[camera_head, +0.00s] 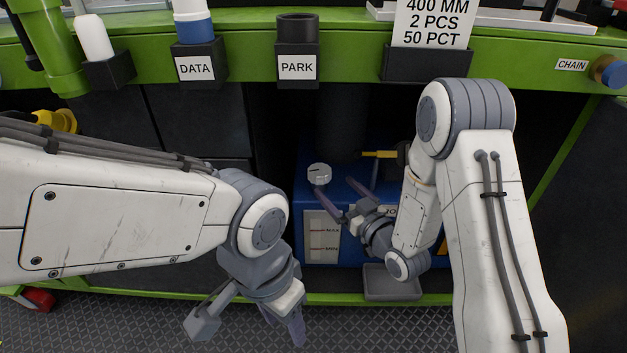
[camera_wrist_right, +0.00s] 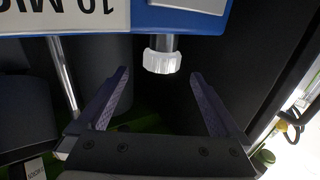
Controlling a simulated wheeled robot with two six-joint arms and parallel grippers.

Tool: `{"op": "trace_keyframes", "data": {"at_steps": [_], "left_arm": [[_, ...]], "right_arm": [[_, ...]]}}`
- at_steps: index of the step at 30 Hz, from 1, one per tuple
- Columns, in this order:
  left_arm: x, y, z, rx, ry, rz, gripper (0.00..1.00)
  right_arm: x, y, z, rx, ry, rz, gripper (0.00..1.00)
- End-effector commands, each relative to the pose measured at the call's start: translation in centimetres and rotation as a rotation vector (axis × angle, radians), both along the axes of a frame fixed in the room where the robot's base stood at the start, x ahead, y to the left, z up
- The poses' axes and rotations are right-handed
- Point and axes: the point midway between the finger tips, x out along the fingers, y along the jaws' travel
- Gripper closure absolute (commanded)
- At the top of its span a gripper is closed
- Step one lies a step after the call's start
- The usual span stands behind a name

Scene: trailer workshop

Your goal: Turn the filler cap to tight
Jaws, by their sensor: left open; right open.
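The filler cap (camera_head: 319,174) is a small pale round cap with a dark line across its face, at the top of the blue tank (camera_head: 345,258) in the head view. In the right wrist view the cap (camera_wrist_right: 162,62) is white and ribbed on a shiny neck, with the tank upside down. My right gripper (camera_head: 341,190) is open, its fingers pointing towards the cap. In the wrist view the cap lies just beyond the gap between the fingertips, apart from both. My left gripper (camera_head: 248,328) is open and empty, low over the floor, away from the tank.
The tank stands in a dark bay under the green bench (camera_head: 340,63). A gauge panel (camera_head: 321,238) with red marks is on its front. A grey tray (camera_head: 392,283) sits below.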

Motion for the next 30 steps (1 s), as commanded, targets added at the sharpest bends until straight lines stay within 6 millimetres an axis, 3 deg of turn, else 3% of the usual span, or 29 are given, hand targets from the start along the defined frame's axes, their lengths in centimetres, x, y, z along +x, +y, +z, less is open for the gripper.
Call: {"op": "trace_keyframes", "data": {"at_steps": [5,12,21,30], "left_arm": [[0.0,0.0,-0.6,-0.001,-0.001,0.0,0.46],[0.0,0.0,-1.8,-0.001,-0.001,0.0,0.46],[0.0,0.0,-3.1,-0.001,-0.001,0.0,0.46],[0.0,0.0,-3.1,0.0,0.0,0.0,0.46]], "right_arm": [[0.9,1.2,-0.2,0.013,-0.017,0.012,0.0],[4.5,4.1,-0.2,0.013,-0.019,0.02,0.0],[8.2,6.3,-0.2,0.012,-0.015,0.016,0.0],[8.9,6.5,-0.1,0.012,-0.011,0.013,0.0]]}}
